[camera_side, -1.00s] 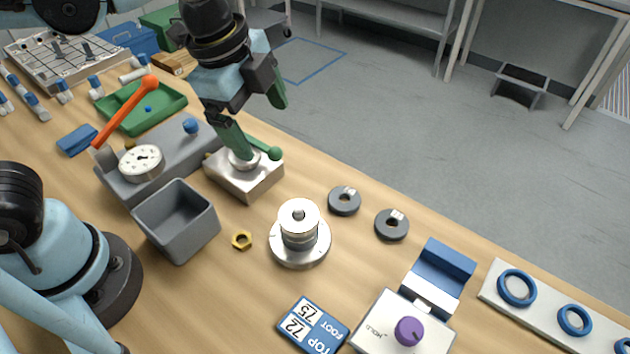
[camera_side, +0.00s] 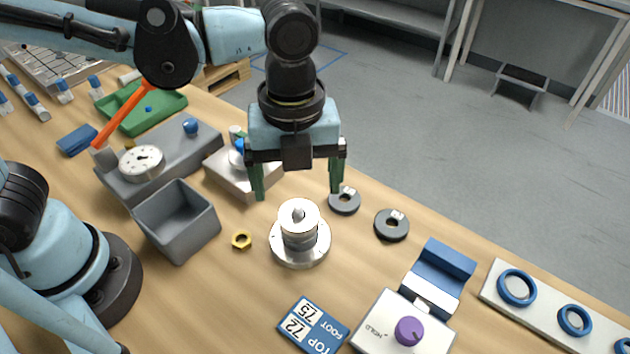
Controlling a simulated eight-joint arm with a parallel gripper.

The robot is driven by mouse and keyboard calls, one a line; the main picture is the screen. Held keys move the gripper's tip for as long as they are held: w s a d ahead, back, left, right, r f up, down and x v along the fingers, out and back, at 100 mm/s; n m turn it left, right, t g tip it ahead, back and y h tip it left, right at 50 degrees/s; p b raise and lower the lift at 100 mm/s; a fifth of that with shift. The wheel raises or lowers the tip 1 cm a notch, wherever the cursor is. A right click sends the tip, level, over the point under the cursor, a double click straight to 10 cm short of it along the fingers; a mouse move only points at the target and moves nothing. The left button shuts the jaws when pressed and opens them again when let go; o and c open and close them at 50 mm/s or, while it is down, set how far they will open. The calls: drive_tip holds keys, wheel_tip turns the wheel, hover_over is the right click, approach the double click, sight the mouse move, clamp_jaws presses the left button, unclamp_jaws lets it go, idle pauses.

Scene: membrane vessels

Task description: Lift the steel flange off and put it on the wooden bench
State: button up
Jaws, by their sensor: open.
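A steel vessel stands on the wooden bench (camera_side: 215,300) near the middle. It has a bright round flange (camera_side: 292,222) on top, a narrower stacked body and a wide round base flange (camera_side: 312,255) with small holes. A small greyish spot or part shows at the middle of the top; I cannot tell which. My gripper (camera_side: 297,187) is open and points down, its two green fingers spread wide. It appears above and slightly behind the vessel in the picture, apart from it, with nothing between the fingers.
A steel block (camera_side: 229,176) sits behind left, partly hidden by my gripper. A grey bin (camera_side: 178,236), a brass nut (camera_side: 241,240), two grey rings (camera_side: 391,225), a blue card (camera_side: 312,325) and a purple-knobbed device (camera_side: 408,331) surround the vessel. Bench is bare front left.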

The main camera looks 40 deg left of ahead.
sight(298, 207)
drive_tip(key=shift+f, duration=3)
drive_tip(key=shift+c, duration=0.2)
drive_tip(key=c, duration=1.3)
drive_tip(key=shift+o, duration=0.2)
drive_tip(key=shift+r, duration=0.1)
drive_tip(key=shift+r, duration=0.75)
drive_tip(key=r, duration=0.1)
drive_tip(key=s+r, duration=0.1)
drive_tip(key=r, duration=0.1)
drive_tip(key=shift+d, duration=0.2)
drive_tip(key=s+d+r, duration=0.4)
drive_tip(key=s+r, duration=0.5)
drive_tip(key=s, duration=0.1)
drive_tip(key=shift+r, duration=0.15)
